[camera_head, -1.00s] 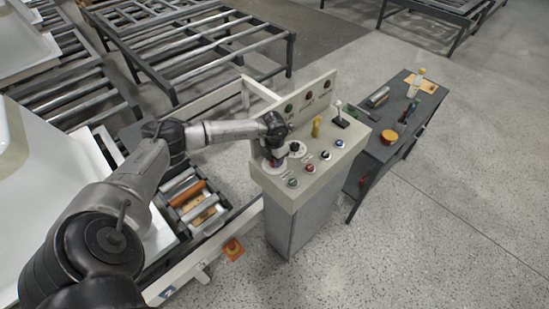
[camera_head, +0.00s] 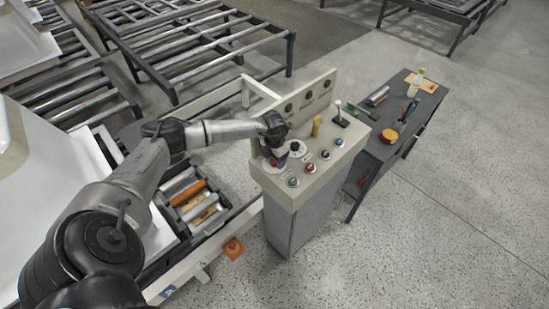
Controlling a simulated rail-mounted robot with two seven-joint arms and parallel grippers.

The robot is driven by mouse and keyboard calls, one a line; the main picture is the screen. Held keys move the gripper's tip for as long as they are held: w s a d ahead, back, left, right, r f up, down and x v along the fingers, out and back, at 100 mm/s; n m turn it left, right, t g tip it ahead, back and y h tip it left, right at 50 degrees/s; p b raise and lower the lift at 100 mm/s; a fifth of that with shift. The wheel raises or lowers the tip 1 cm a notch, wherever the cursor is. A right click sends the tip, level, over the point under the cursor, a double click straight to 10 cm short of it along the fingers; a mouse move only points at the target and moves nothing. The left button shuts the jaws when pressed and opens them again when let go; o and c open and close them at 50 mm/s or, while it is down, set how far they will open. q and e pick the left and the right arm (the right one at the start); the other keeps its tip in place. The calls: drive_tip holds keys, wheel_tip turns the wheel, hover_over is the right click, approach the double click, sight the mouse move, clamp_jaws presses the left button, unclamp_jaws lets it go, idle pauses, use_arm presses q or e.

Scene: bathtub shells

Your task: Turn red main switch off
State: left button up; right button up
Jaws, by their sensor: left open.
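The control console (camera_head: 284,203) stands in the middle of the view, with a sloped cream top. The red main switch (camera_head: 273,162) is on a pale round plate at the top's left end. Only a little red shows, since my gripper covers most of it. My left gripper (camera_head: 278,156) points down at the switch from above, with its jaws open. The fingertips are at the switch; I cannot tell whether they touch it. The switch's angle is hidden. My right gripper is out of view.
Close to the gripper are a black knob (camera_head: 296,147), a green button (camera_head: 293,182) and a red button (camera_head: 309,168). A yellow piece (camera_head: 316,127) and a joystick (camera_head: 338,113) stand farther back. A dark tool table (camera_head: 385,150) stands right of the console.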

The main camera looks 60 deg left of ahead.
use_arm(q)
drive_tip(key=shift+r, duration=0.1)
wheel_tip(320, 180, up, 14)
idle(0.5)
drive_tip(key=shift+f, duration=0.2)
idle(0.4)
